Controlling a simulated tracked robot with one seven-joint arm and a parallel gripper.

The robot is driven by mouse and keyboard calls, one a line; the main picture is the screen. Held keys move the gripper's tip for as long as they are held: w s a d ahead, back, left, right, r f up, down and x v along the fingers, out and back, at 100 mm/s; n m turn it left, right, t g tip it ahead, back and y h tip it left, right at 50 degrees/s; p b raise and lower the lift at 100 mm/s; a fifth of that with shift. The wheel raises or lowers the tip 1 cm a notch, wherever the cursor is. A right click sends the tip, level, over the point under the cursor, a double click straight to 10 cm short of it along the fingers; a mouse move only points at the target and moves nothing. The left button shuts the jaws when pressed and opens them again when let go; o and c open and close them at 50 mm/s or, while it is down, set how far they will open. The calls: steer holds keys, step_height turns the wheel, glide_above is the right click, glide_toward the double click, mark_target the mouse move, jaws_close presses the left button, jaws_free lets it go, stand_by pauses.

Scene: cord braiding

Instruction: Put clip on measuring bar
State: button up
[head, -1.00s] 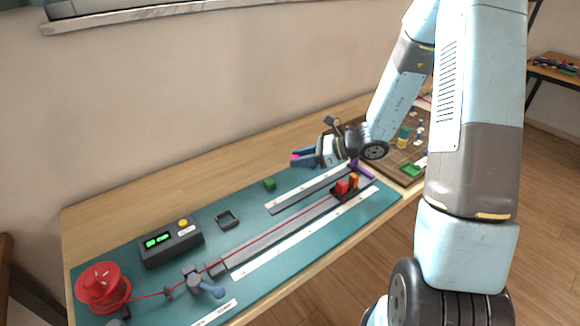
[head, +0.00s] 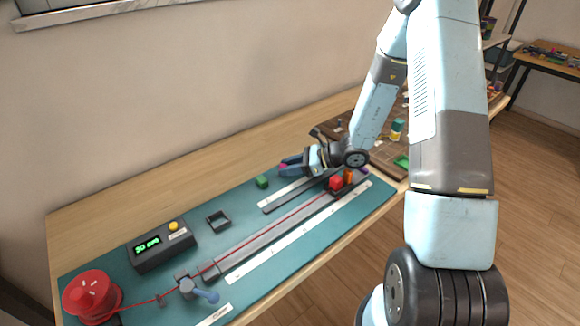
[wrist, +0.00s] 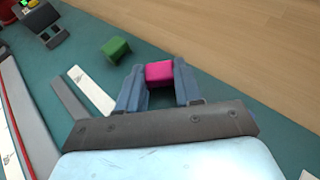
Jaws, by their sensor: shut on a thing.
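A magenta clip (wrist: 160,73) is held between the fingertips of my gripper (wrist: 159,80) in the wrist view. In the head view my gripper (head: 292,165) points left, just above the far edge of the teal mat. Only a small part of the clip shows there. A short dark bar (head: 291,197) with a white scale strip (head: 287,191) lies close to the gripper. A longer grey bar (head: 265,237) with a red cord and a white scale (head: 295,231) lies nearer the front. I cannot tell which one is the measuring bar. The clip is apart from both.
A green block (head: 262,182) is left of the gripper, and it shows in the wrist view (wrist: 115,49). A red block (head: 336,183) and orange block stand at the long bar's right end. A dark square tray (head: 218,220), display box (head: 162,246) and red spool (head: 92,297) are further left.

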steer(key=o, duration=1)
steer(key=shift+f, duration=0.1)
steer(key=v, duration=1.2)
steer(key=shift+r, duration=0.25)
steer(key=s+d+r+n+t+h, duration=0.1)
steer(key=s+d+r+n+h, duration=0.1)
steer(key=s+r+n+h, duration=0.2)
steer(key=s+d+r+n+t+h, duration=0.1)
steer(key=s+d+r+n+h, duration=0.1)
steer(key=s+r+n+h, duration=0.3)
steer(key=s+d+r+n+t+h, duration=0.1)
steer(key=s+r+n+h, duration=0.3)
steer(key=s+r+n, duration=0.7)
steer(key=shift+w+d+v, duration=0.1)
steer(key=shift+d+v, duration=0.15)
steer(key=shift+v, duration=1.35)
steer(key=shift+w+d+v, duration=0.1)
steer(key=shift+d+v, duration=0.15)
steer(key=shift+v, duration=1.4)
steer(key=shift+w+d+v, duration=0.1)
steer(key=shift+d+v, duration=0.1)
steer(key=shift+v, duration=1.4)
steer(key=shift+r, duration=0.15)
